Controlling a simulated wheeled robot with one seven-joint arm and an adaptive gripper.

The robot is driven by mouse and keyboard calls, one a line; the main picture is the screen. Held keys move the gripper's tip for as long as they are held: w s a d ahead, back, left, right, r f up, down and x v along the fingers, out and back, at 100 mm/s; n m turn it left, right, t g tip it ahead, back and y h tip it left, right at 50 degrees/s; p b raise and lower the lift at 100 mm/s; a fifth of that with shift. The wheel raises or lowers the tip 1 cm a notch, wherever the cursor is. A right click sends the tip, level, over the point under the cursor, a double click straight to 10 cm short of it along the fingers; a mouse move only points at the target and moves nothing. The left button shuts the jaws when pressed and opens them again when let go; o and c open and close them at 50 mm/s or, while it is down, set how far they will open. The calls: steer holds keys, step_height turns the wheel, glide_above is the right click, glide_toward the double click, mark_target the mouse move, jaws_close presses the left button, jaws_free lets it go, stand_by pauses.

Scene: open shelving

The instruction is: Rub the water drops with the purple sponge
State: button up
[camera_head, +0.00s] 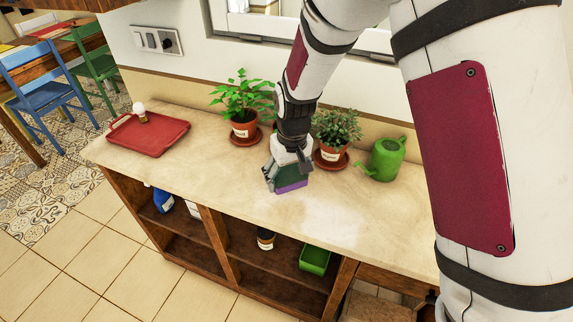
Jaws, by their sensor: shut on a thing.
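My gripper (289,174) is shut on the purple sponge (291,187), which has a dark green upper layer and a purple lower layer. The sponge is at the front middle of the pale countertop (230,185), in front of the two potted plants. I cannot tell if its underside touches the surface. A faint darker, damp-looking patch (322,212) shows on the countertop right of and in front of the sponge. Single water drops are too small to make out.
Two potted plants (244,130) (331,153) stand behind my gripper, close to it. A green watering can (384,160) is to the right. A red tray (150,137) with a light bulb (139,109) lies at the left. Open shelves (210,235) are below.

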steer(key=shift+r+p, duration=0.55)
steer(key=shift+r, duration=0.75)
